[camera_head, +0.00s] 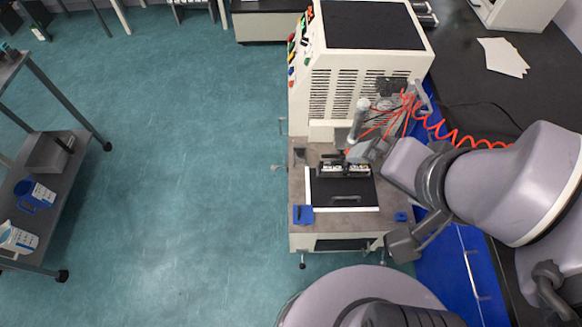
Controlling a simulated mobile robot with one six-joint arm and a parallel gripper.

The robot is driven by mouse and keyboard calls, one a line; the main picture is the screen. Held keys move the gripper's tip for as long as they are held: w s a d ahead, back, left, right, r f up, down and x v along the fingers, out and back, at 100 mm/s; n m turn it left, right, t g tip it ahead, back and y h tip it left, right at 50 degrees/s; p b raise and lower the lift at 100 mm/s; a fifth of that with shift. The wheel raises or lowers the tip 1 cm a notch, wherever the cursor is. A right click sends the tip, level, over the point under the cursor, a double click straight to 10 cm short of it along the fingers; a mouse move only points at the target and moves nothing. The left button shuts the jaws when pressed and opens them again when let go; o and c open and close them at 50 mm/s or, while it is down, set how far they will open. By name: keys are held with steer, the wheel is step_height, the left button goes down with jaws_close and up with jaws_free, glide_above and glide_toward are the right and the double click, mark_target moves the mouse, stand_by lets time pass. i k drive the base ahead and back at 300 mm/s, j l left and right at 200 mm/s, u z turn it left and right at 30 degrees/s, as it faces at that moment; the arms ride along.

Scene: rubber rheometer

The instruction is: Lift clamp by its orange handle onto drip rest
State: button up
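A small dark clamp-like piece (343,171) with pale marks sits on the rheometer's front bench. A small orange patch (349,153) shows just above it and may be its handle. A flat black pad (342,193) with a pale edge lies in front of the dark piece. I cannot tell which part is the drip rest.
The cream rheometer cabinet (362,85) stands behind the bench (298,185), with red coiled hoses (455,138) to its right. A blue block (303,215) sits at the bench's front left corner. A cart (62,150) with jugs stands far left. The floor between is clear.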

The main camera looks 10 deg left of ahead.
mark_target(336, 166)
steer(key=k+j, duration=0.15)
steer(key=j, duration=0.2)
steer(key=k+j, duration=0.15)
steer(key=j, duration=0.2)
steer(key=i+j+z, duration=0.15)
steer(key=j, duration=0.55)
steer(key=i+j+z, duration=0.15)
steer(key=j, duration=0.6)
steer(key=j+z, duration=0.15)
steer(key=j, duration=0.55)
steer(key=i+j, duration=0.15)
steer(key=i, duration=0.2)
steer(key=i+j+z, duration=0.1)
steer(key=i, duration=0.25)
steer(key=i+l, duration=0.3)
steer(key=i, duration=0.1)
